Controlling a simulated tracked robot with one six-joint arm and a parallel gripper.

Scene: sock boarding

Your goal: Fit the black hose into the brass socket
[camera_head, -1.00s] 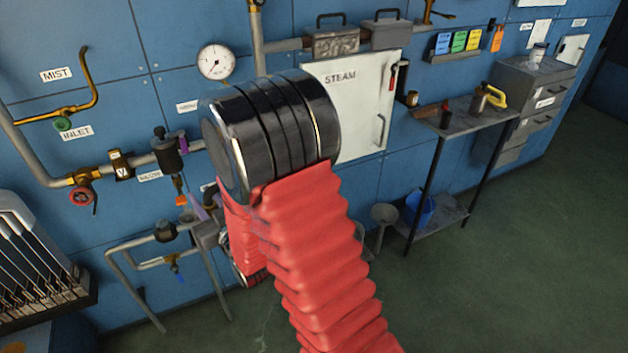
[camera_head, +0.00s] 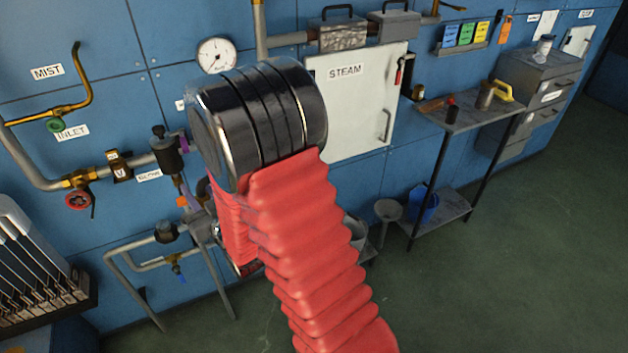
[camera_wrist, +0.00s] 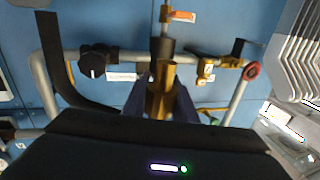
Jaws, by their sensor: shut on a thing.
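In the wrist view, my gripper (camera_wrist: 160,108) has its two dark fingers on either side of a brass cylinder, the brass socket (camera_wrist: 162,76). The black hose (camera_wrist: 55,65) runs down the left of that view and curves in towards the fingers. My gripper is shut on it, but the gripped end is mostly hidden. I cannot tell whether the hose touches the socket or how deep the socket lies behind the fingers. In the head view my red-sleeved arm covers the gripper and most of the work spot.
Pipes with a red handwheel (camera_head: 78,200) and a dark valve (camera_head: 167,156) line the blue wall. A white STEAM cabinet (camera_head: 360,115) and a gauge (camera_head: 217,55) are behind my arm. A metal table (camera_head: 470,118) stands right. The floor at right is clear.

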